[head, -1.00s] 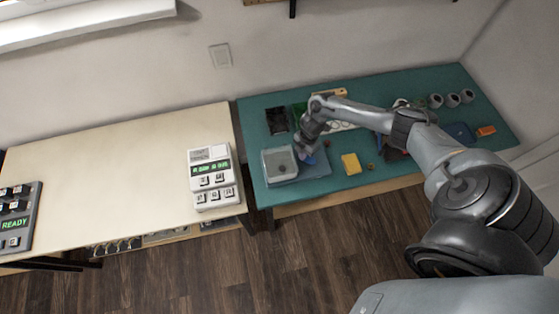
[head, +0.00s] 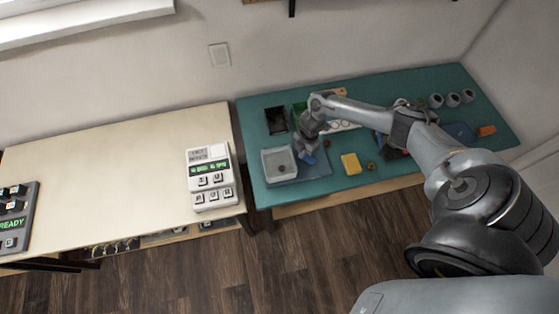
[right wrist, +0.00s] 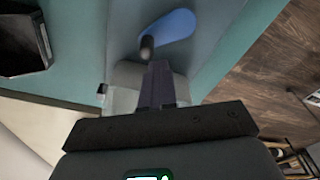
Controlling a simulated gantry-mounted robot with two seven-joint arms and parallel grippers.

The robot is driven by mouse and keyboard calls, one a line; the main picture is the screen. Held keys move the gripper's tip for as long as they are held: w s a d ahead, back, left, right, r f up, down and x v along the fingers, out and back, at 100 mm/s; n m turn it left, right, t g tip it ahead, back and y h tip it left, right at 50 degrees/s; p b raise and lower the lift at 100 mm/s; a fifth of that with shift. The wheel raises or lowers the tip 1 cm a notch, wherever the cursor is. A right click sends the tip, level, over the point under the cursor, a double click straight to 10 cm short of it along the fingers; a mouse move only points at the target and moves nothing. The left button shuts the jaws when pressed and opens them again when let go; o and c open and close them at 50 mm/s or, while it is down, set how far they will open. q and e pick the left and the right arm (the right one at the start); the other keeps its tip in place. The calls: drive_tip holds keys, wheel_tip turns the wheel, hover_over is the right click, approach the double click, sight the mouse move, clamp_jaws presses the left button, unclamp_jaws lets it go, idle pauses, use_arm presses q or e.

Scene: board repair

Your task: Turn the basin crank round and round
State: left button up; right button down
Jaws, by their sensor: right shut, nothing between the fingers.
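The basin (head: 279,167) is a pale grey open box on a blue-grey base at the left of the teal table. Its blue crank (head: 310,159) is at the basin's right side, partly hidden by my right gripper (head: 304,153). In the right wrist view the crank arm (right wrist: 172,26) is a rounded blue bar with a dark upright knob (right wrist: 147,46) at one end. There my right gripper (right wrist: 158,66) is shut and empty, its fingertips close beside the knob. I cannot tell whether they touch it. My left gripper is not in view.
A yellow block (head: 351,163) lies right of the basin. A dark tray (head: 277,120) stands behind it. A pale table (head: 100,165) with a keypad device (head: 211,178) stands left across a narrow gap. Several grey cups line the back right.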

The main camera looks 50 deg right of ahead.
sight(305, 160)
drive_tip(key=shift+s+d+f+b, duration=0.2)
drive_tip(key=shift+f+b, duration=0.15)
drive_tip(key=shift+f, duration=0.25)
drive_tip(key=shift+s+d+f+b, duration=0.1)
drive_tip(key=shift+s+f+b, duration=0.2)
drive_tip(key=shift+f, duration=0.35)
drive_tip(key=shift+s+d+f+b, duration=0.1)
drive_tip(key=shift+f+b, duration=0.3)
drive_tip(key=shift+f, duration=0.2)
drive_tip(key=shift+w+a+f+b, duration=0.2)
drive_tip(key=shift+a+f, duration=0.15)
drive_tip(key=shift+a, duration=0.3)
drive_tip(key=shift+w+a+f+b, duration=0.15)
drive_tip(key=shift+a+f, duration=0.2)
drive_tip(key=shift+a, duration=0.25)
drive_tip(key=shift+d+r, duration=0.1)
drive_tip(key=shift+d, duration=0.15)
drive_tip(key=shift+w+d+r, duration=0.15)
drive_tip(key=shift+d+r, duration=0.15)
drive_tip(key=shift+d, duration=0.05)
drive_tip(key=shift+a, duration=0.2)
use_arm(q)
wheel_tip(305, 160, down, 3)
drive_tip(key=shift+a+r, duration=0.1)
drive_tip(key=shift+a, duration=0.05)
use_arm(e)
drive_tip(key=shift+d, duration=0.1)
